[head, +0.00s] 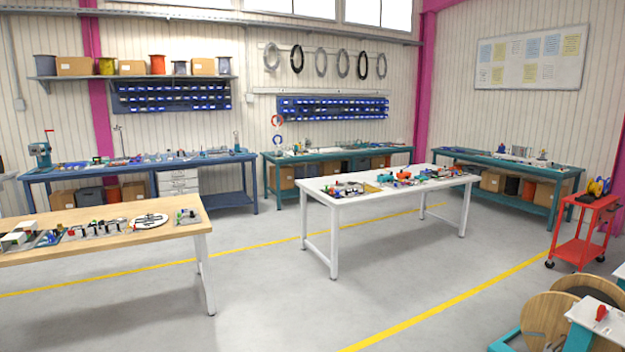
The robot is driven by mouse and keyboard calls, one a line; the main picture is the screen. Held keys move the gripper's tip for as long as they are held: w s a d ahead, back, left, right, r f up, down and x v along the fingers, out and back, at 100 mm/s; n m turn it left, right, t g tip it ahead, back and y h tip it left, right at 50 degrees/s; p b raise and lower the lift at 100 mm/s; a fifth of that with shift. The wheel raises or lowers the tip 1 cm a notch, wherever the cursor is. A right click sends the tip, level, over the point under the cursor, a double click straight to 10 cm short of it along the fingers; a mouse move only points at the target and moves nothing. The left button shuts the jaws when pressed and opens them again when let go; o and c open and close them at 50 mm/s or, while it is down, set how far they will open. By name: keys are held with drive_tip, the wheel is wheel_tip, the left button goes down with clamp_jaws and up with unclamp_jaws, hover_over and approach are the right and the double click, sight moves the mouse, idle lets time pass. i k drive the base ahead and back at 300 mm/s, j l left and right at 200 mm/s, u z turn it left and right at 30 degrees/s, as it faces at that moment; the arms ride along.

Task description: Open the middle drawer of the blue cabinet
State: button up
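I see no cabinet that is clearly blue. A pale grey drawer unit (178,183) stands under the blue workbench (232,199) at the back left, and its stacked drawer fronts look shut. It is far off and small, so handles are hard to make out. My gripper is not in view.
A wooden-topped table (110,232) stands at front left and a white table (335,212) in the middle, both holding small parts. A red cart (578,251) and wooden reels (545,318) are at right. Grey floor (290,305) between them is clear.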

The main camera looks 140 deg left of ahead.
sight(178, 184)
drive_tip(key=u, duration=5.3)
drive_tip(key=i+z, duration=0.1)
drive_tip(key=i, duration=1)
drive_tip(key=i+z, duration=0.15)
drive_tip(key=i, duration=0.9)
drive_tip(key=i+j+z, duration=0.1)
drive_tip(key=i, duration=1)
drive_tip(key=i+l+z, duration=0.3)
drive_tip(key=i, duration=0.5)
drive_tip(key=i+z, duration=0.3)
drive_tip(key=i, duration=0.55)
drive_tip(key=i+j+z, duration=0.3)
drive_tip(key=i, duration=0.5)
drive_tip(key=i+j+u, duration=0.1)
drive_tip(key=i+u, duration=0.2)
drive_tip(key=i, duration=0.3)
drive_tip(key=i+u, duration=0.35)
drive_tip(key=i, duration=0.2)
drive_tip(key=i+l+u, duration=0.15)
drive_tip(key=i+u, duration=0.15)
drive_tip(key=i, duration=0.3)
drive_tip(key=i+l+u, duration=0.3)
drive_tip(key=i, duration=0.25)
drive_tip(key=i+u, duration=0.2)
drive_tip(key=i, duration=1.9)
drive_tip(key=l, duration=0.1)
